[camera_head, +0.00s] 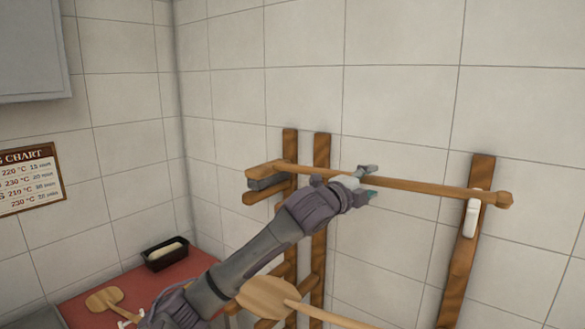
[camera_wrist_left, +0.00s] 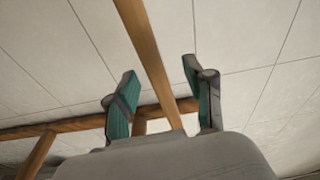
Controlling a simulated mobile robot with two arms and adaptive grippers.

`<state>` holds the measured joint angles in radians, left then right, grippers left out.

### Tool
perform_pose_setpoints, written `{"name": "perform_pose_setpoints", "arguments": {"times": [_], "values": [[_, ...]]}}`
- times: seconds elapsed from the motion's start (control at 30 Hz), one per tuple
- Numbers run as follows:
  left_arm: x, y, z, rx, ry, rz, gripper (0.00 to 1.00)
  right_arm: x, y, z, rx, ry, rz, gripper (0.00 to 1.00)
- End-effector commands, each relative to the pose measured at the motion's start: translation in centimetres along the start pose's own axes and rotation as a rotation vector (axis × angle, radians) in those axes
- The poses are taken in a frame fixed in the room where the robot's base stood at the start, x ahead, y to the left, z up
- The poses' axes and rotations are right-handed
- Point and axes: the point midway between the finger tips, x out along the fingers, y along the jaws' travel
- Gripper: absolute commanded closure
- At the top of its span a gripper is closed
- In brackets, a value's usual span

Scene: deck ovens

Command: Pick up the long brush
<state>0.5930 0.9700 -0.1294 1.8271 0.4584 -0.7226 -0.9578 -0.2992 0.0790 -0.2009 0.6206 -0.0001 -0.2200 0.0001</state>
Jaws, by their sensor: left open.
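The long brush (camera_head: 430,187) lies across the upper part of a wooden wall rack. Its head (camera_head: 264,178) is at the left end and a knob is at the right end. My left gripper (camera_head: 368,182) is open at the middle of the handle. In the left wrist view the handle (camera_wrist_left: 146,48) passes between the two spread fingers of my left gripper (camera_wrist_left: 160,98), apart from both pads. My right gripper is not in view.
The rack has wooden uprights (camera_head: 322,225) on the left and one (camera_head: 468,240) on the right, with a white holder (camera_head: 472,218). A wooden peel (camera_head: 266,298) hangs below. A red table (camera_head: 90,290) with a dark loaf tin (camera_head: 165,254) stands left.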

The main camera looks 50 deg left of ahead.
Motion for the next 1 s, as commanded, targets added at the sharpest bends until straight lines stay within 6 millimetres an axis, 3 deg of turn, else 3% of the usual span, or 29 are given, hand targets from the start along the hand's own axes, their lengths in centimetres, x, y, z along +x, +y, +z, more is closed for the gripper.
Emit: {"name": "perform_pose_setpoints", "arguments": {"times": [0.3, 0.5, 0.73, 1.0], "values": [[3.6, 0.3, -0.6, -0.006, 0.001, 0.002, 0.47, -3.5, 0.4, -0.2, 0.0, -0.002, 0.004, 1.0], [5.4, 0.7, -0.5, -0.001, 0.0, 0.001, 0.47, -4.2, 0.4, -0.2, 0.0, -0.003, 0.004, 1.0], [5.5, 0.9, -0.5, 0.001, 0.0, 0.0, 0.47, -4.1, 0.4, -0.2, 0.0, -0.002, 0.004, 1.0], [5.5, 0.9, -0.5, 0.0, 0.0, 0.0, 0.92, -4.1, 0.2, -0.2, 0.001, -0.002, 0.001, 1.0]]}}
